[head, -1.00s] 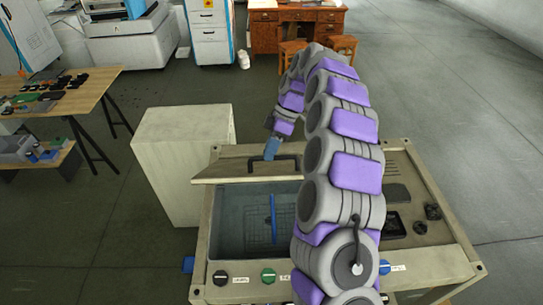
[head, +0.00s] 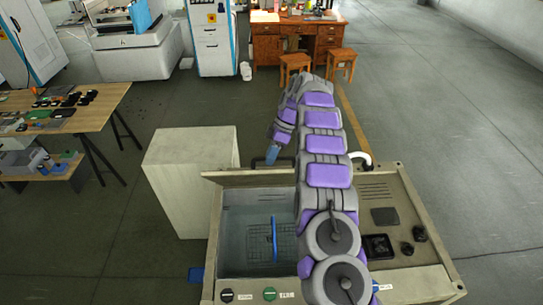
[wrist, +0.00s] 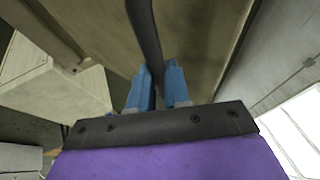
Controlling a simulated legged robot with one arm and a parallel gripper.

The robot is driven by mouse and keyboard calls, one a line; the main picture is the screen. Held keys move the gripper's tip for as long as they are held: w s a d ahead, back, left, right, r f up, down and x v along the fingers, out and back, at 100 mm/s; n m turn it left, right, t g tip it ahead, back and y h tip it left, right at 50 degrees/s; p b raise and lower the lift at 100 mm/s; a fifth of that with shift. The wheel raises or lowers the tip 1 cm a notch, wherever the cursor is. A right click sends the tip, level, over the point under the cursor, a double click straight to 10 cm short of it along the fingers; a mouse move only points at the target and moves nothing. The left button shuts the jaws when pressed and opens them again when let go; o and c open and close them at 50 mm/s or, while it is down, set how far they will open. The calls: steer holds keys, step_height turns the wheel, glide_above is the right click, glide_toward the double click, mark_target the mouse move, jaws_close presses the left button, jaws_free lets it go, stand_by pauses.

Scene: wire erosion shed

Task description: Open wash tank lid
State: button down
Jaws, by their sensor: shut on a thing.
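The wash tank (head: 212,262) stands in front of me. Its lid (head: 235,179) is raised and steeply tilted along the far side of the opening, and the basin shows beneath it. In the wrist view my gripper (wrist: 158,85) has its blue fingers shut on the dark lid handle (wrist: 147,35), with the lid's broad face (wrist: 200,40) behind it. In the head view my gripper (head: 271,155) is at the lid's far side, partly hidden by my arm. The handle (head: 258,162) shows only in part there.
Inside the basin is a wire rack with an upright blue piece (head: 274,240). A pale box-shaped cabinet (head: 190,190) stands close to the tank's left. A table with parts (head: 100,100) is at far left. Open floor lies to the right.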

steer(key=shift+w+d+r+p, duration=0.15)
steer(key=shift+w+p, duration=0.7)
steer(key=shift+p, duration=0.45)
steer(key=shift+w+d+r+p, duration=0.1)
steer(key=shift+w+p, duration=0.7)
steer(key=shift+p, duration=0.5)
steer(key=shift+s+d+p, duration=0.15)
steer(key=shift+p, duration=0.15)
steer(key=shift+s+f, duration=0.1)
steer(key=shift+s, duration=0.35)
steer(key=c, duration=1.4)
jaws_free()
steer(key=shift+w+f, duration=0.2)
steer(key=shift+w, duration=0.05)
steer(key=shift+o, duration=0.7)
steer(key=shift+w+f+g, duration=0.25)
steer(key=shift+w+g, duration=0.05)
steer(key=shift+w, duration=0.4)
steer(key=shift+o, duration=0.8)
steer(key=shift+w+r, duration=0.15)
steer(key=shift+w, duration=0.2)
steer(key=shift+w+a+r, duration=0.3)
steer(key=shift+w, duration=0.1)
steer(key=shift+s, duration=0.1)
